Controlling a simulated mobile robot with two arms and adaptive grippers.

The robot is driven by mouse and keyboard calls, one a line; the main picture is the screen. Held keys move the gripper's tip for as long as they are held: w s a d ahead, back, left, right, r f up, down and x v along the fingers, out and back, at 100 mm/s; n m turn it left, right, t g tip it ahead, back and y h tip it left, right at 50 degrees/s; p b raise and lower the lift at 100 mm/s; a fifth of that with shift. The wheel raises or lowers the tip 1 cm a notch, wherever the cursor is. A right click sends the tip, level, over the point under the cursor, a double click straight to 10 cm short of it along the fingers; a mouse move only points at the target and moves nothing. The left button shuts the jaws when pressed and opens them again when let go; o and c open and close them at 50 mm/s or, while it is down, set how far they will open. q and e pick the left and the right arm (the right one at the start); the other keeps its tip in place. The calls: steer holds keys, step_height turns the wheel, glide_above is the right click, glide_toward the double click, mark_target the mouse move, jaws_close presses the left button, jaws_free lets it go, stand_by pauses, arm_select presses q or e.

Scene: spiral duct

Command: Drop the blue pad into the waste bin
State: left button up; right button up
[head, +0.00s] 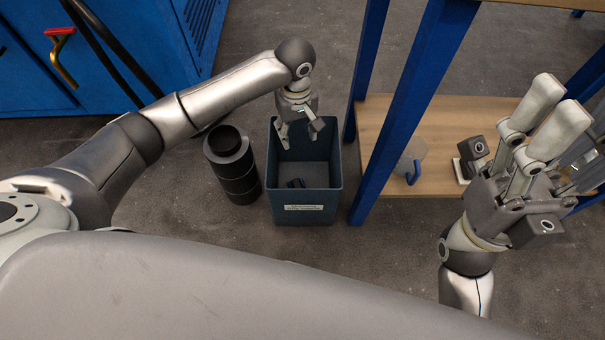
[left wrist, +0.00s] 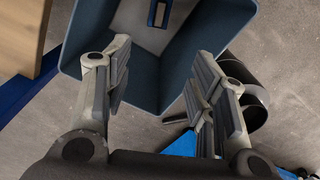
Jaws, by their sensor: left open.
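The waste bin (head: 305,207) is a dark blue-grey open box with a white label, standing on the floor. A small dark blue piece (head: 295,183), which looks like the blue pad, lies on its bottom. It also shows at the top of the left wrist view (left wrist: 158,14), with a greyish middle. My left gripper (head: 300,133) is above the bin's opening, pointing down, its fingers apart and nothing between them. In the left wrist view the bin's wall (left wrist: 172,75) shows between and beyond the fingers. My right gripper (head: 560,98) is off to the right, its fingers apart and empty.
A black ribbed duct (head: 232,165) stands upright just left of the bin. A blue-legged bench (head: 415,85) with a wooden lower shelf (head: 440,120) is close on the right, holding a few items. A blue cabinet (head: 130,60) stands at the back left.

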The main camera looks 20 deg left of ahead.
arm_select(q)
step_height(320, 180, up, 6)
steer(key=shift+f, duration=0.2)
stand_by(0.4)
